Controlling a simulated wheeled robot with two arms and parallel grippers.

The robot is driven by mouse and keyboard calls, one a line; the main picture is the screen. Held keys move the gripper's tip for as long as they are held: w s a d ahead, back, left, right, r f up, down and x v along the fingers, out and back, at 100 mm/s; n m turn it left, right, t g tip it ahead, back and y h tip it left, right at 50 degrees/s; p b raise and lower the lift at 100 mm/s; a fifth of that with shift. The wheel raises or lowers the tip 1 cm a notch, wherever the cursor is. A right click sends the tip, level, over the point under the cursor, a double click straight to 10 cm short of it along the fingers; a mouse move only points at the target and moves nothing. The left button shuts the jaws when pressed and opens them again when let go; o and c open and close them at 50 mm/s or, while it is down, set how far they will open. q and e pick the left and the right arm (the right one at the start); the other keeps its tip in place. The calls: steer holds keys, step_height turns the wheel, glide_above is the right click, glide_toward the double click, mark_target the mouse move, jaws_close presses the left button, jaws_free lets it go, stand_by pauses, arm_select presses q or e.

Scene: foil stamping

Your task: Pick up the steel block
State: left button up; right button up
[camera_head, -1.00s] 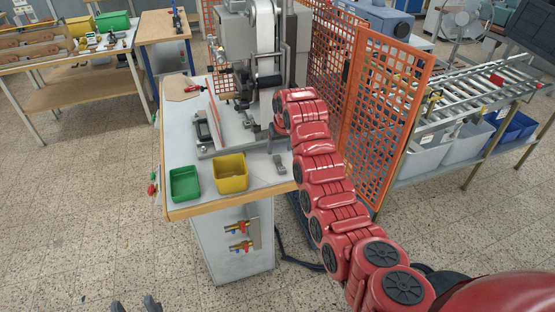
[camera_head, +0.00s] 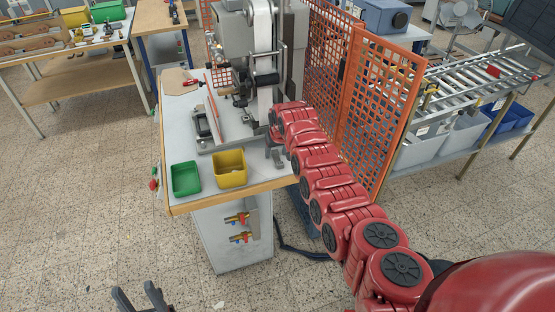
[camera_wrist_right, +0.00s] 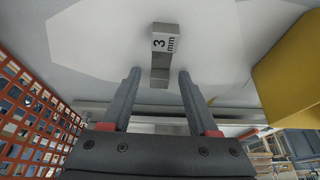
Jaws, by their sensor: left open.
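The steel block (camera_wrist_right: 165,44) is a small grey bar marked "3 mm" in the right wrist view. It lies on a pale surface, with its near end between or just beyond my right fingertips. My right gripper (camera_wrist_right: 160,74) is open, one dark finger on each side of the block's near end, with gaps visible. In the head view, a small grey piece (camera_head: 275,158) near the table's right edge appears to be this block; my red right arm hides most of the gripper there. My left gripper (camera_head: 134,289) is open and empty at the bottom, over the floor.
The stamping machine (camera_head: 262,70) stands at the back of the worktable (camera_head: 195,150). A green bin (camera_head: 186,179) and a yellow bin (camera_head: 230,170) sit at the front edge. An orange mesh guard (camera_head: 375,105) stands right of the table, close to my right arm.

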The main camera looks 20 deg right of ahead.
jaws_close()
steer(key=shift+r, duration=0.1)
stand_by(0.3)
